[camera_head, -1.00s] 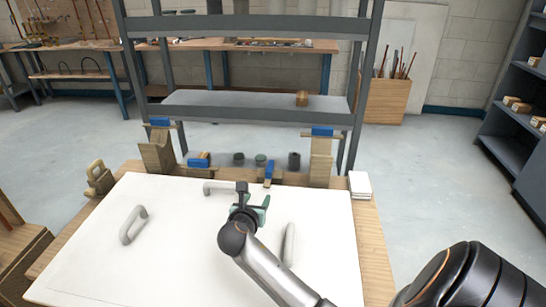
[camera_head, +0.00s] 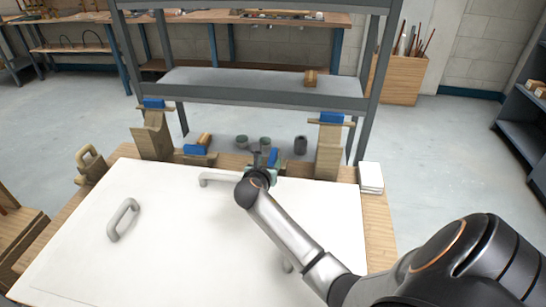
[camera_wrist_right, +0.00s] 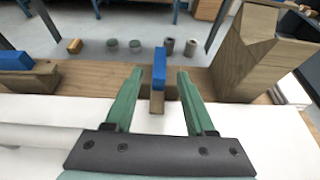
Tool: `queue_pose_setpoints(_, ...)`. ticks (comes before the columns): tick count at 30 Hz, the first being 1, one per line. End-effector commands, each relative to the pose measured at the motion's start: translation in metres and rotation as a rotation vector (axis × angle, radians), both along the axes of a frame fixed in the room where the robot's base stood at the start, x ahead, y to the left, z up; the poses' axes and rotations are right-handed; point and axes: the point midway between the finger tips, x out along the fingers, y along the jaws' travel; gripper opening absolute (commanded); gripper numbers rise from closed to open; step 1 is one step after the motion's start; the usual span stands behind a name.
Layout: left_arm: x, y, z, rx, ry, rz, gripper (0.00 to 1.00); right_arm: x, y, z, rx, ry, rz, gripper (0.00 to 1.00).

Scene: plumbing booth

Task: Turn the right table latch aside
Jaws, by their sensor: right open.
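The right table latch is a small wooden block with a blue bar at the far edge of the white board; its blue bar (camera_head: 273,155) shows just beyond my gripper in the head view. In the right wrist view the latch (camera_wrist_right: 159,68) stands between my green fingertips, with a gap seen on each side. My right gripper (camera_head: 262,168) is open, its fingers (camera_wrist_right: 160,80) pointing at the latch. I cannot tell how far the tips reach past it. The left table latch (camera_head: 195,150), also blue and wooden, lies further left. My left gripper is not in view.
The white board (camera_head: 180,235) has grey handles, including one (camera_head: 123,219) at left. Wooden stands with blue tops rise at the left (camera_head: 154,135) and right (camera_head: 329,145) of the far edge. Dark cups (camera_head: 300,145) stand behind. White blocks (camera_head: 371,177) lie at the right edge.

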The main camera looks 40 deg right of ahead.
Motion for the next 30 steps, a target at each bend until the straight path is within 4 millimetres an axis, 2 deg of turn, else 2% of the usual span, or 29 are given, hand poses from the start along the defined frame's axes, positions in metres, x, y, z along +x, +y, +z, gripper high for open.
queue_pose_setpoints(3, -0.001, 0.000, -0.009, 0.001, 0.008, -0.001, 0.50, 0.014, -0.019, -0.012, 0.001, 0.000, -0.002, 0.55)
queue_pose_setpoints(10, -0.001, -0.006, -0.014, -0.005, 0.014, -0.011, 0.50, 0.032, -0.043, -0.024, 0.001, 0.001, -0.001, 0.55)
queue_pose_setpoints(15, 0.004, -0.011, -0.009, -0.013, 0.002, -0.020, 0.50, 0.038, -0.051, -0.027, 0.001, 0.001, 0.000, 0.55)
queue_pose_setpoints(24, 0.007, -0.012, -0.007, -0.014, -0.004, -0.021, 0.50, 0.039, -0.052, -0.027, 0.001, 0.000, 0.001, 0.55)
queue_pose_setpoints(30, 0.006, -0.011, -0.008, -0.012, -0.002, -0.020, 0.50, 0.039, -0.052, -0.027, 0.001, 0.000, 0.001, 0.34)
